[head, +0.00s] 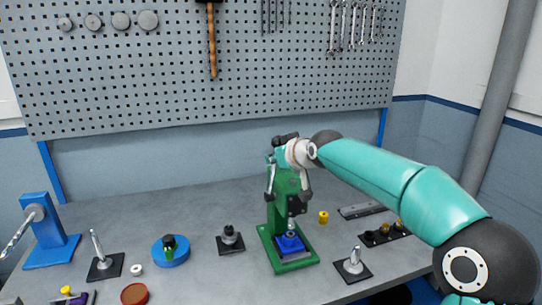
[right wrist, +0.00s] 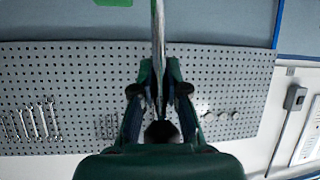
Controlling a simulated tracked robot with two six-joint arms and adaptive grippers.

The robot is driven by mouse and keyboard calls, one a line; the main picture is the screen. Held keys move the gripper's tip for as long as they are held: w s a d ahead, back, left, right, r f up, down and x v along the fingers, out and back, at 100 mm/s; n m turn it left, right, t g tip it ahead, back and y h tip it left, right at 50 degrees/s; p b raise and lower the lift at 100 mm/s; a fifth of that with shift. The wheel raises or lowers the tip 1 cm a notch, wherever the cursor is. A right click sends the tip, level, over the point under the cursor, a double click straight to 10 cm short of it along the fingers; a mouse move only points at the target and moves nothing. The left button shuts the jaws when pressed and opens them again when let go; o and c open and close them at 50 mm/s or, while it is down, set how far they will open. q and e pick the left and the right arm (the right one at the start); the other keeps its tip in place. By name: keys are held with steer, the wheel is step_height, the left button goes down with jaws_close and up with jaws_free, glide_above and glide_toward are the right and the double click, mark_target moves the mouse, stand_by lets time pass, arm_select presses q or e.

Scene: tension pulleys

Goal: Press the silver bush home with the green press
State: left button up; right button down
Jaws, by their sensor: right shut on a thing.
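The green press (head: 280,212) stands upright on its green base (head: 293,267) near the middle of the bench. A blue block (head: 291,244) sits on that base under the press head. A small silver part shows just above the block; I cannot tell whether it is the silver bush or the tip of the ram. My right gripper (head: 273,172) is at the top of the press, its arm coming in from the right. In the right wrist view it (right wrist: 159,100) is shut on a silver rod (right wrist: 158,35), which looks like the press lever. My left gripper is not in view.
A yellow part (head: 323,217) stands close right of the press. A black plate with a silver pin (head: 354,262) is at front right, a dark clamp-like part (head: 230,238) left of the press. A blue round dish (head: 171,252) and blue stand (head: 50,237) are further left. A pegboard (head: 150,75) is behind.

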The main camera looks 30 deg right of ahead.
steer(key=c, duration=1.2)
jaws_free()
steer(key=shift+w, duration=0.1)
steer(key=v, duration=1.2)
steer(key=shift+f, duration=0.1)
